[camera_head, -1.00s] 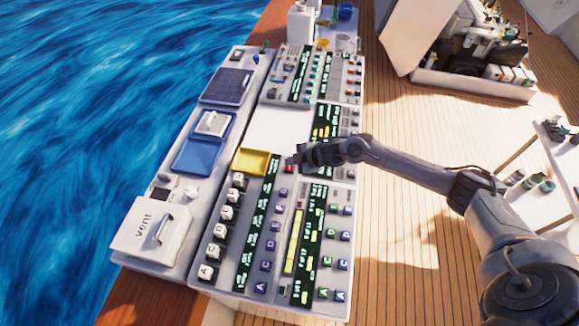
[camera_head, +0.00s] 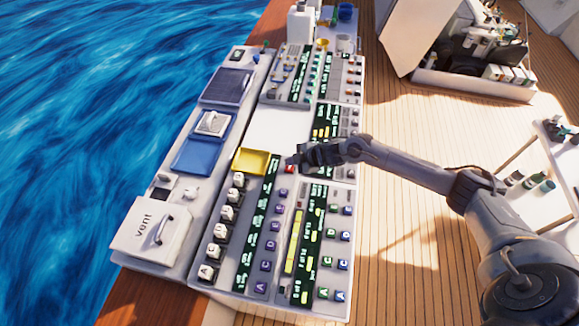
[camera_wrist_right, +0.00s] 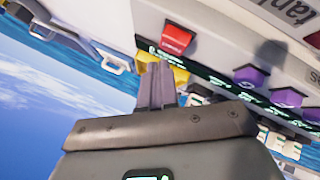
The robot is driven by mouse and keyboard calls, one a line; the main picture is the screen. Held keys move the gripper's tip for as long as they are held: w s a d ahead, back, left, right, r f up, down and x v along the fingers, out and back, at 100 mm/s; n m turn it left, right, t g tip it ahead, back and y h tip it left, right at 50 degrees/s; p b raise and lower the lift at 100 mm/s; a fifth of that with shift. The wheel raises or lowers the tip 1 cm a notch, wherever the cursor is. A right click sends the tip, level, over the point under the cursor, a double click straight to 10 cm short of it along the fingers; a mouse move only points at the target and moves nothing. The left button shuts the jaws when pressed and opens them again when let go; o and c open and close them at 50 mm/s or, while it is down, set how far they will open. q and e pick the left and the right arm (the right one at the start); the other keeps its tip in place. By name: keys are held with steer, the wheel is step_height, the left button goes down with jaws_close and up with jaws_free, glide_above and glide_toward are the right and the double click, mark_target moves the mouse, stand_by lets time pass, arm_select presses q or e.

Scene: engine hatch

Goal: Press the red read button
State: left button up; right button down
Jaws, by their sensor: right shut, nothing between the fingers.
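The red button (camera_head: 290,169) sits near the top end of a console panel, beside a yellow tray (camera_head: 252,161). In the right wrist view, the red button (camera_wrist_right: 176,40) shows as a square cap with small lettering that I cannot read for sure. My right gripper (camera_head: 294,160) is shut and empty, with its tips very close to the red button. In the right wrist view, the shut fingers (camera_wrist_right: 159,72) point up just below and left of the button. A gap seems to show there, but I cannot tell contact for sure. My left gripper is not in view.
Purple buttons (camera_head: 270,246) and white lettered buttons (camera_head: 224,213) line the same panel. A vent box (camera_head: 150,231) with a handle and a blue tray (camera_head: 194,153) are at the left. Wooden deck (camera_head: 400,240) lies open at the right.

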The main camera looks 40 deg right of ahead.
steer(key=shift+f, duration=0.2)
steer(key=shift+f, duration=0.25)
stand_by(0.4)
